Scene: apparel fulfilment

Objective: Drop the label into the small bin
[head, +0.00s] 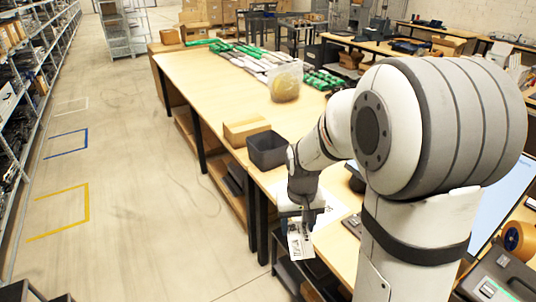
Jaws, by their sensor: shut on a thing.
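The label (299,243) is a white slip with dark print. It hangs below my gripper (303,219), which is shut on it near the front edge of the table. The fingertips are small here and partly hidden by the wrist. The small bin (266,150) is a dark grey open box on the table, beyond my gripper and a little to the left in the head view. The label is apart from the bin. The bin's floor is hard to make out.
A small cardboard box (246,130) stands beside the bin, on its far side. A clear tub (285,83) with yellowish contents is farther back on the table (208,78). Green and white packets (243,56) lie at the far end. A monitor (497,207) stands at right.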

